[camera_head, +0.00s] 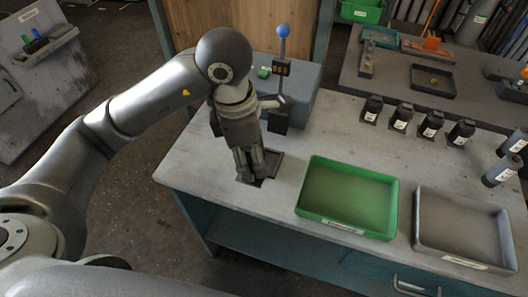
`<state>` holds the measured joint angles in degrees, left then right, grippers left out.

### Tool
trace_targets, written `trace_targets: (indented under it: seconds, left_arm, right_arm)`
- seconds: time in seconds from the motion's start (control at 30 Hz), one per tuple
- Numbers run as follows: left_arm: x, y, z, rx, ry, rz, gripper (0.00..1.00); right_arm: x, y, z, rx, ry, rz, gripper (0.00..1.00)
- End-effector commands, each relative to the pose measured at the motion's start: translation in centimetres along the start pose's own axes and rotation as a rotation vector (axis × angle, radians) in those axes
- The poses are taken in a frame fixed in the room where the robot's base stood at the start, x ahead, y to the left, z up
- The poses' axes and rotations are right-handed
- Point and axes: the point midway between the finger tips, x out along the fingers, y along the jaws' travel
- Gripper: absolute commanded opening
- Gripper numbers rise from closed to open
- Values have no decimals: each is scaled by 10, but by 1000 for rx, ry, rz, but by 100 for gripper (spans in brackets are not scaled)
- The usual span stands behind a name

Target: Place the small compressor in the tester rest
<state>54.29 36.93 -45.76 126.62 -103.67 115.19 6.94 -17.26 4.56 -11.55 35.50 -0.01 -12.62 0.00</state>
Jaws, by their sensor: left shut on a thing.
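My left gripper (256,179) points down at the near left part of the grey workbench. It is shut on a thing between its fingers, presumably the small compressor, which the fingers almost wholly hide. A dark, flat rest (273,160) lies on the bench right at the fingertips, partly covered by the gripper. I cannot tell whether the held thing touches it. Behind it stands the tester, a blue-grey box (303,84) with a dark post, a display and a lever with a blue ball (283,31). My right gripper is not in view.
A green tray (347,226) and a grey tray (418,238) stand empty to the right. Several small black labelled cylinders (402,115) stand in a row farther back. Larger grey cylinders (500,171) are at the right edge. Bench space between the tester and the row is clear.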

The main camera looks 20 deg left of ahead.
Motion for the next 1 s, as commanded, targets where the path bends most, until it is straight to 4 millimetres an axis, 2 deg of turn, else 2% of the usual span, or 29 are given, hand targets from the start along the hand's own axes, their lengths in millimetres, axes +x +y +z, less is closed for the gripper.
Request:
trace_targets:
  seconds: [0.1, 0.37, 0.53, 0.7, 0.93, 1.0]
  left_arm:
    - [8, 24, 6, -6, 2, -4, 5]
    - [31, 70, 17, -3, 1, -2, 5]
    - [62, 93, 20, -1, 1, -4, 5]
    - [81, 108, 23, 1, -1, -2, 5]
    - [93, 116, 24, 2, 0, -1, 5]
    - [99, 117, 23, 2, 1, -4, 5]
  right_arm:
    - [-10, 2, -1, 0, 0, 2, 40]
    - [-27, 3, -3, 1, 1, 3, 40]
    - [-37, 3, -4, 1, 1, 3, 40]
    - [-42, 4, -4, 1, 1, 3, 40]
    - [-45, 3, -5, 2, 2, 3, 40]
    - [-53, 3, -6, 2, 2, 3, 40]
